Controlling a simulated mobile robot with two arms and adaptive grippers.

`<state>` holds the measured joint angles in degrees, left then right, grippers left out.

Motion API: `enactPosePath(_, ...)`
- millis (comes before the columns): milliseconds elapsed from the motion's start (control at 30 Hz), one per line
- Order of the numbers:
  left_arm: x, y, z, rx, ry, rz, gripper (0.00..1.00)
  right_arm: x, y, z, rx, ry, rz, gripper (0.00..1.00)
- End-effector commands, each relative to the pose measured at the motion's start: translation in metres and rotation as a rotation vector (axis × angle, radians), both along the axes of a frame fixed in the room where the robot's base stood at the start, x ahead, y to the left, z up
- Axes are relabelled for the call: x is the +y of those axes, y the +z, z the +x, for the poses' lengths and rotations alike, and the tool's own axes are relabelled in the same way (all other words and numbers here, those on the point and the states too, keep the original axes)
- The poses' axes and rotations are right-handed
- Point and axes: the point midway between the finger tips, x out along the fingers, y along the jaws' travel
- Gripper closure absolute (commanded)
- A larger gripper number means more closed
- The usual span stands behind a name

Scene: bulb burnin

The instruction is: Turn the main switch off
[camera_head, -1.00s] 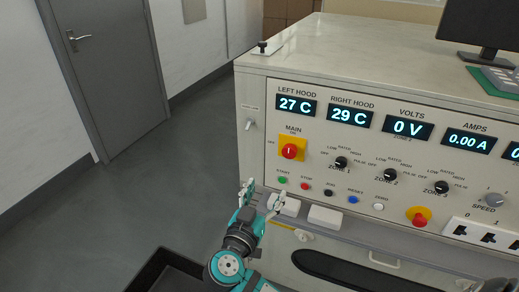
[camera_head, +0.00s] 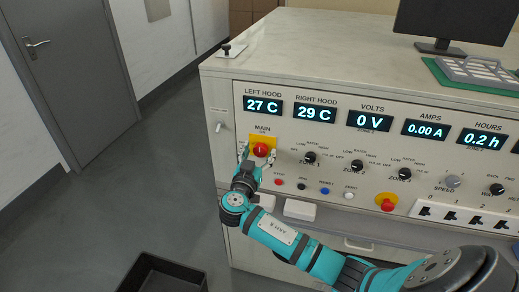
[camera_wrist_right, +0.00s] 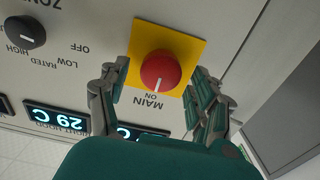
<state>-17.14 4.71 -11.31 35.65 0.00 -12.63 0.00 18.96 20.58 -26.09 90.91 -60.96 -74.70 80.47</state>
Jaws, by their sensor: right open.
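The main switch (camera_head: 260,150) is a red round knob on a yellow square plate, on the left of the front panel under the left hood display. In the right wrist view the red knob (camera_wrist_right: 160,70) has a white mark pointing to the "ON" label. My right gripper (camera_head: 258,158) is at the switch. In the right wrist view its open fingers (camera_wrist_right: 155,90) stand on either side of the knob, with a gap visible on the left; whether the right finger touches it I cannot tell. My left gripper is not in view.
Zone 1 knob (camera_head: 310,157) sits to the right of the switch. Below are small push buttons, including a red one (camera_head: 279,182), and a red emergency-type button (camera_head: 387,202) on yellow. A black bin (camera_head: 165,274) is on the floor.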

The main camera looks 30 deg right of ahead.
Motion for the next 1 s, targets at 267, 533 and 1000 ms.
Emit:
enactPosePath(267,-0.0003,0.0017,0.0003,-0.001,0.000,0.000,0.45,-0.0082,-0.0003,0.0064,0.000,0.000,0.001,0.36)
enactPosePath(533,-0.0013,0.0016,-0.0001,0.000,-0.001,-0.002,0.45,-0.0077,-0.0005,0.0062,0.001,0.000,0.001,0.51)
enactPosePath(1000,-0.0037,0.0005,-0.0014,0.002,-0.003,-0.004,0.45,-0.0075,-0.0011,0.0060,0.007,-0.001,-0.003,0.91)
